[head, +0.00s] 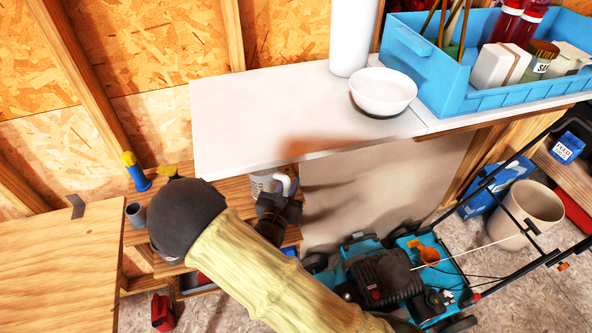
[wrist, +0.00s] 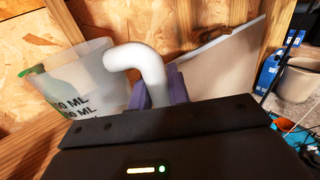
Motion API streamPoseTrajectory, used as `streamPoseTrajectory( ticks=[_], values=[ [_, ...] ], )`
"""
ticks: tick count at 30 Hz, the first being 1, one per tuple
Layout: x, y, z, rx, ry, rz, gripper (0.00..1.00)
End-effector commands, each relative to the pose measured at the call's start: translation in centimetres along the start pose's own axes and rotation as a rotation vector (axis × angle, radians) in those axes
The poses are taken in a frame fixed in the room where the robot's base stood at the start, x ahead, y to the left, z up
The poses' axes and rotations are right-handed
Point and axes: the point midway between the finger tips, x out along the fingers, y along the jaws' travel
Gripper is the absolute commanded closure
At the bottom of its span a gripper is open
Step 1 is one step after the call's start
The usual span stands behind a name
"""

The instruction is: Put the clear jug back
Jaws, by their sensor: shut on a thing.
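The clear jug (head: 259,183) is a translucent whitish vessel with a curved white handle. It shows just under the front edge of the white worktop, over the wooden shelf (head: 228,191). In the wrist view the jug (wrist: 88,78) has black ML markings and a green spot at its rim. My gripper (head: 283,195) is shut on the jug's handle, with a purple finger pad (wrist: 177,84) beside the handle in the wrist view. The worktop and my gripper hide part of the jug. I cannot tell whether its base touches the shelf.
The white worktop (head: 250,115) carries a white bowl (head: 383,90), a white cylinder (head: 352,35) and a full blue crate (head: 424,72). A blue mower (head: 395,275) stands below right, near a beige bucket (head: 530,212).

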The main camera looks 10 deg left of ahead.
Motion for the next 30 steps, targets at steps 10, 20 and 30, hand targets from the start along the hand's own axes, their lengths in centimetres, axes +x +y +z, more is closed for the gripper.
streamPoseTrajectory(
  ticks=[10, 20, 30],
  values=[
    [6.0, 0.0, 0.1, 0.002, -0.001, -0.001, 1.00],
    [6.2, 0.1, 0.0, 0.002, -0.001, 0.001, 1.00],
    [7.4, 0.1, -1.2, -0.003, 0.000, 0.002, 1.00]
  ],
)
